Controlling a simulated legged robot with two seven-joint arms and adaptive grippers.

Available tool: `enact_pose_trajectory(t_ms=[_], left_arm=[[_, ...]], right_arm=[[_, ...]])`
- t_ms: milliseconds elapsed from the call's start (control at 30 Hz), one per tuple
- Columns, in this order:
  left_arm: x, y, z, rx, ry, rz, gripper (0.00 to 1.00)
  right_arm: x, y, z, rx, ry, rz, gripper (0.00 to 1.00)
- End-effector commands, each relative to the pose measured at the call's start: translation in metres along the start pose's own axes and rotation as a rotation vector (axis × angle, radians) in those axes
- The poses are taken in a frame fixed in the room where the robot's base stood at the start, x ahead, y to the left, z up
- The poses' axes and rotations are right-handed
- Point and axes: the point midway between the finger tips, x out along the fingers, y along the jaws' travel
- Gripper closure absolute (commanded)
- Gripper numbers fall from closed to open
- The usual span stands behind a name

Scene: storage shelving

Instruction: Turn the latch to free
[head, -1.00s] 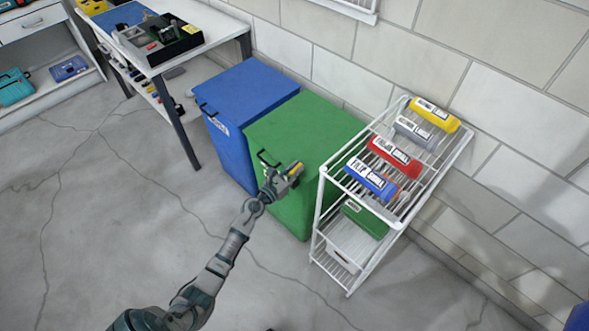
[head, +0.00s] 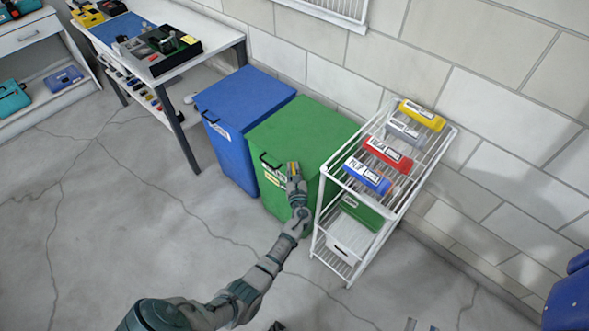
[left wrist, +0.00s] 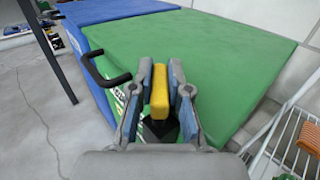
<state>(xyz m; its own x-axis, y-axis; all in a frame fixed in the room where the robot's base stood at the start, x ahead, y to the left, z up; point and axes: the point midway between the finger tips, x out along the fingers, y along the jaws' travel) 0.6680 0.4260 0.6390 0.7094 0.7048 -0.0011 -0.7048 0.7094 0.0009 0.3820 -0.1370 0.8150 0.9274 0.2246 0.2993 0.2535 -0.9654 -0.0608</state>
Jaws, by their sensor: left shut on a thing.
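My left gripper (head: 294,170) is shut on a yellow and black object, and it is in front of the green bin (head: 300,130). In the left wrist view the gripper's blue-padded fingers (left wrist: 160,100) stand on either side of the object's yellow bar (left wrist: 160,90); its black part is lower between them. A black handle (head: 268,162) is on the green bin's front, just left of the gripper; it also shows in the left wrist view (left wrist: 103,72).
A blue bin (head: 245,95) stands left of the green one. A white wire rack (head: 322,215) with blue, red, grey and yellow packs stands close on the right. A workbench (head: 215,40) is at the back left. The floor (head: 120,240) at left is clear.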

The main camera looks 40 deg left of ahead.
Motion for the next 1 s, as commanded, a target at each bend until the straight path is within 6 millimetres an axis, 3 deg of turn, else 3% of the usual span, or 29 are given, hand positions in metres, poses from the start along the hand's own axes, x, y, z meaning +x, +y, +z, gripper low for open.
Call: enact_pose_trajectory(t_ms=[433,933,967,1000], left_arm=[[-0.001,0.003,-0.003,0.001,0.003,0.181,1.00],[-0.001,0.004,-0.001,0.000,0.002,0.197,1.00],[-0.001,0.004,-0.001,0.000,0.002,0.197,0.79],[-0.001,0.004,-0.001,0.000,0.002,0.196,0.69]], right_arm=[[-0.004,-0.003,-0.024,0.013,0.186,-0.005,0.60],[-0.003,-0.003,-0.026,0.014,0.204,-0.006,0.60],[-0.003,-0.003,-0.026,0.014,0.204,-0.006,0.60],[-0.003,-0.003,-0.026,0.014,0.204,-0.006,0.60]])
